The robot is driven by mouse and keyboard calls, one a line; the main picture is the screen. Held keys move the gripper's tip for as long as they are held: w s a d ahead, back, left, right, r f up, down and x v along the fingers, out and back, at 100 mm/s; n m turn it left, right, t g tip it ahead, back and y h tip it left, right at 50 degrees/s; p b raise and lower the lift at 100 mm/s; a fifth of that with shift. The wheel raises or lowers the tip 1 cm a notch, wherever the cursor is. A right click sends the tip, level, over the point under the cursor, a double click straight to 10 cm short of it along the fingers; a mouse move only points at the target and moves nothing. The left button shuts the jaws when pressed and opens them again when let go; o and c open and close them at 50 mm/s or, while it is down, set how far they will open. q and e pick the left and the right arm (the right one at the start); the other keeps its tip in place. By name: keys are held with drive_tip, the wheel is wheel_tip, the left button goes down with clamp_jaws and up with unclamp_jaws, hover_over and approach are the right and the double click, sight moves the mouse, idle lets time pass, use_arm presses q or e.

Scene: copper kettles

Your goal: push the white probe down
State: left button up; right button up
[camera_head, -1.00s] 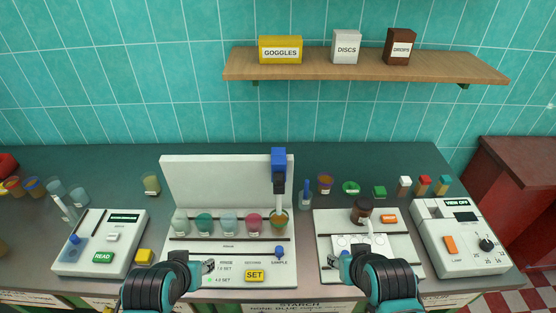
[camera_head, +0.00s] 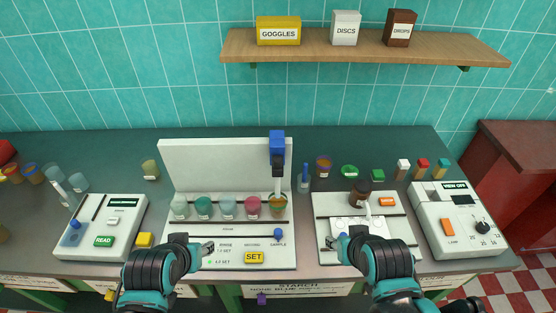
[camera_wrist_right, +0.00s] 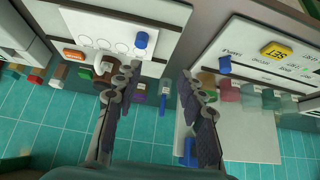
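A white probe stem (camera_head: 278,183) hangs upright below a blue block (camera_head: 277,143) with a black part, at the right end of the white central stand (camera_head: 228,165). Its lower end is at or in a cup with orange-green contents (camera_head: 278,204); the exact depth is unclear. Another white stick (camera_head: 62,194) leans in a glass at the far left. My left gripper (camera_head: 207,248) is over the front of the central stand, apart from the probe; its opening is unclear. My right gripper (camera_head: 336,241) is by the right station's front; the wrist view shows its fingers (camera_wrist_right: 161,72) apart and empty.
Several cups stand in a row on the central stand, with a yellow SET button (camera_head: 254,257) in front. A blue bottle (camera_head: 304,183) stands close right of the probe. A shelf (camera_head: 360,48) hangs above.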

sight(277, 164)
drive_tip(key=shift+o, duration=0.2)
drive_tip(key=w+a+r+m+t+h, duration=0.1)
drive_tip(key=w+a+r+t+h, duration=0.2)
drive_tip(key=w, duration=0.6)
drive_tip(key=w+a+r+m+t+p, duration=0.1)
drive_tip(key=a+r+t, duration=0.25)
drive_tip(key=a, duration=0.35)
drive_tip(key=w+a+r+t, duration=0.1)
drive_tip(key=a+r+t, duration=0.25)
drive_tip(key=a, duration=0.35)
drive_tip(key=w, duration=0.2)
drive_tip(key=w+d, duration=0.1)
drive_tip(key=w, duration=0.2)
drive_tip(key=w+d, duration=0.1)
drive_tip(key=w, duration=0.1)
drive_tip(key=shift+w+f+b, duration=0.2)
drive_tip(key=shift+w+b, duration=0.1)
drive_tip(key=shift+b, duration=0.1)
clamp_jaws()
